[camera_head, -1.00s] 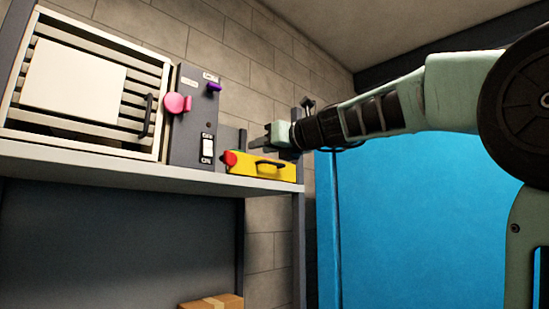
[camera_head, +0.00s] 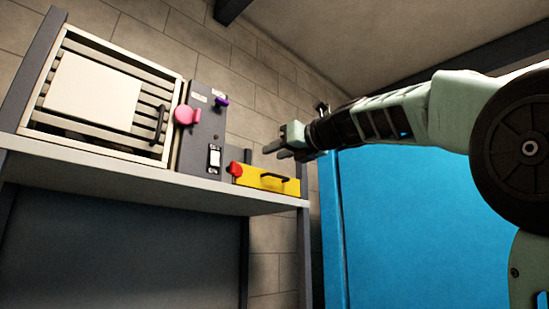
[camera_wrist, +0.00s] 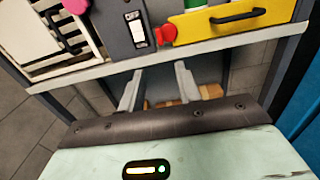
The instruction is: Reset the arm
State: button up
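The yellow box with a black handle and red knob also shows in the wrist view (camera_wrist: 235,24), beyond the fingertips. The fingers appear clear of it.
A grey shelf (camera_head: 130,172) holds a slatted white-framed unit (camera_head: 92,95) and a dark panel (camera_head: 200,150) with a pink knob (camera_head: 187,115), purple knob and switch. A blue surface (camera_head: 420,220) stands right, below my arm. Cardboard (camera_wrist: 208,91) shows under the shelf.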

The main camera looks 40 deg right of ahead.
jog(key=w+a+f+n+g+y, duration=0.25)
jog(key=a+f+n, duration=0.2)
jog(key=f, duration=0.35)
jog(key=w+a+f+n+g+y, duration=0.1)
jog(key=w+a+f+n+g, duration=0.1)
jog(key=w+a+f+n, duration=0.45)
jog(key=s+a+f+n+g, duration=0.3)
jog(key=a+f+n, duration=0.25)
jog(key=f, duration=0.55)
jog(key=s+a+f+n+g, duration=0.35)
jog(key=a+f, duration=0.35)
jog(key=f, duration=0.3)
jog(key=s+a+f+n+g+h, duration=0.1)
jog(key=s+a+f+n+g, duration=0.2)
jog(key=s+f+n, duration=0.8)
jog(key=s+a+f+n+g+h, duration=0.2)
jog(key=s+a+f+n+g, duration=0.1)
jog(key=s+f+n, duration=0.9)
notch_tip(320, 180, down, 3)
jog(key=shift+s+r+g, duration=0.15)
jog(key=shift+s+g, duration=0.35)
jog(key=shift+s, duration=0.1)
jog(key=shift+h, duration=0.25)
